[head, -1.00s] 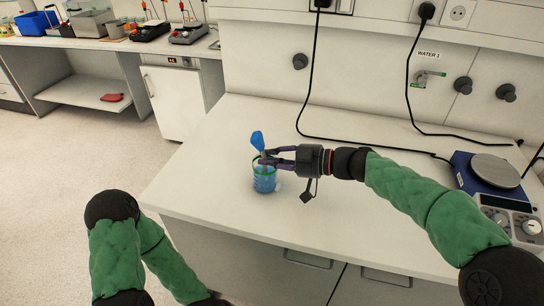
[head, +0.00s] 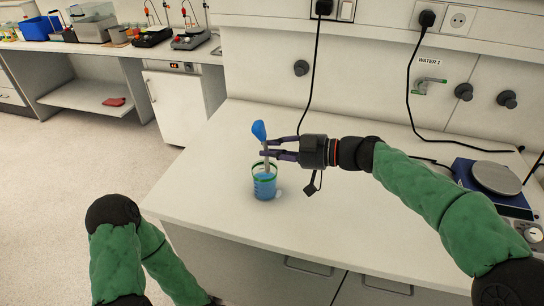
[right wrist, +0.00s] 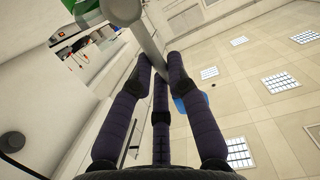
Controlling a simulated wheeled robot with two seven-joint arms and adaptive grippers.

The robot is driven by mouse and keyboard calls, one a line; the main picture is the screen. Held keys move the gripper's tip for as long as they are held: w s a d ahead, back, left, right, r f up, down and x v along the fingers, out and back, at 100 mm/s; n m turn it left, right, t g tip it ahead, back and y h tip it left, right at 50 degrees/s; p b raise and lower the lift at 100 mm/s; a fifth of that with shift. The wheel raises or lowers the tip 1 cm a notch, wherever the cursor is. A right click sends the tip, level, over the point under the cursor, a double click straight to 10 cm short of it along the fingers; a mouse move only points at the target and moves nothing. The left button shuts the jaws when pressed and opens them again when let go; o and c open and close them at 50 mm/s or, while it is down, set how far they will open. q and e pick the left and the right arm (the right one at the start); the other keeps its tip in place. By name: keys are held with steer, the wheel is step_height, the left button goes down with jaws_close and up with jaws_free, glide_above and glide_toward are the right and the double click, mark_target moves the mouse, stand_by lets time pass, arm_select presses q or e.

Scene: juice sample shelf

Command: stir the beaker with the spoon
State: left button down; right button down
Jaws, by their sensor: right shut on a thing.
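A glass beaker (head: 264,188) with a green rim and blue liquid stands upright on the white bench near its left front. A spoon with a blue upper end (head: 259,130) and a grey shaft stands nearly upright over the beaker. Its lower part reaches down into the beaker's mouth; how deep I cannot tell. My right gripper (head: 266,154) is shut on the spoon's shaft, just above the rim. The right wrist view shows the grey shaft (right wrist: 150,40) between the fingers, and part of the green rim (right wrist: 84,10). My left arm shows at lower left, its gripper out of frame.
A blue device with a round grey plate (head: 495,178) stands at the bench's right. Black cables (head: 311,80) hang from the wall sockets onto the bench. A second bench with containers (head: 93,27) stands at the far left.

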mark_target(257, 125)
steer(key=shift+r+p, duration=0.6)
steer(key=shift+r, duration=2.9)
